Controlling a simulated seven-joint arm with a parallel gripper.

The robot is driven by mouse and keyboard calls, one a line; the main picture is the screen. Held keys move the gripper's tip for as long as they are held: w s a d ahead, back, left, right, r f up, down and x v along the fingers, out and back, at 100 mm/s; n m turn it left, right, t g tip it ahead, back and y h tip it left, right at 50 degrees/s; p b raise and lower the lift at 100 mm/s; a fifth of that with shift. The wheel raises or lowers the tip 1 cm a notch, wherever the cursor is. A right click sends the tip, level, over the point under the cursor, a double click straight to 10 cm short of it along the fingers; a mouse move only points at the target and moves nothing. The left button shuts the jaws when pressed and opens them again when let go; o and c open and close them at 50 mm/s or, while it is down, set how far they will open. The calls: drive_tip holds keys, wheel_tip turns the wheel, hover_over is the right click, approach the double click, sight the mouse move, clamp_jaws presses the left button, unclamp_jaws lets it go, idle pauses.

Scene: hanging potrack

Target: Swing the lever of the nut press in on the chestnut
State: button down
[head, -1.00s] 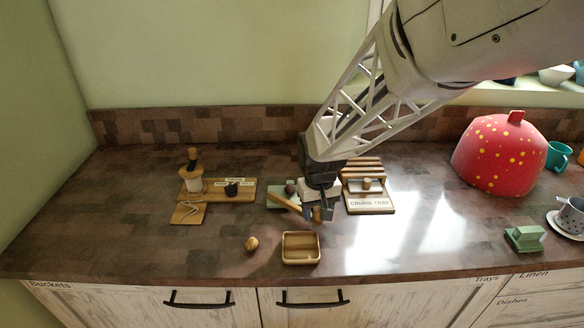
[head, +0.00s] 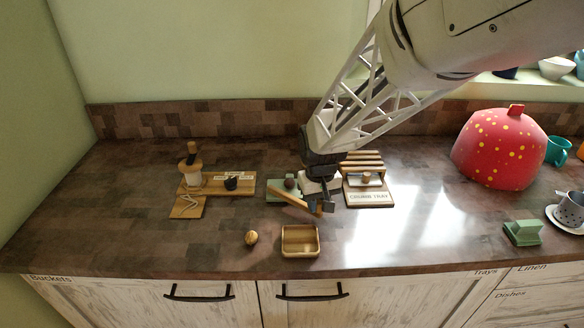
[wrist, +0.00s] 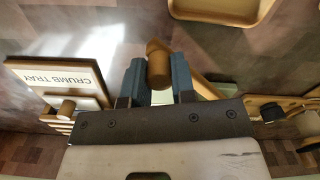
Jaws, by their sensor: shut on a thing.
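The nut press has a pale green base (head: 273,196) on the counter, left of the crumb tray stand. The dark round chestnut (head: 290,183) sits on the press, behind the wooden lever (head: 287,197). The lever slants from the press's left side toward the front right. My gripper (head: 323,207) is at the lever's front right end. In the wrist view my gripper (wrist: 158,82) has its two fingers on either side of the lever's wooden knob (wrist: 158,62), shut on it. The chestnut is not visible in the wrist view, and my gripper hides part of the press.
The crumb tray stand (head: 370,199) is close on the right. A square wooden dish (head: 300,254) and a walnut-like nut (head: 251,238) lie in front. A wooden stand with a spool (head: 192,180) is at left. Farther right are a red dotted cover (head: 499,150) and a green block (head: 523,232).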

drive_tip(key=shift+w+d+n, duration=0.4)
drive_tip(key=shift+w+n, duration=0.1)
drive_tip(key=shift+w, duration=0.25)
drive_tip(key=shift+w+d+n, duration=0.35)
drive_tip(key=shift+w+n, duration=0.15)
drive_tip(key=shift+w, duration=0.05)
drive_tip(key=shift+w+d, duration=0.15)
drive_tip(key=shift+w, duration=0.1)
drive_tip(key=shift+n, duration=0.3)
drive_tip(key=shift+w+d+n, duration=0.35)
drive_tip(key=shift+w+n, duration=0.35)
drive_tip(key=shift+w, duration=0.2)
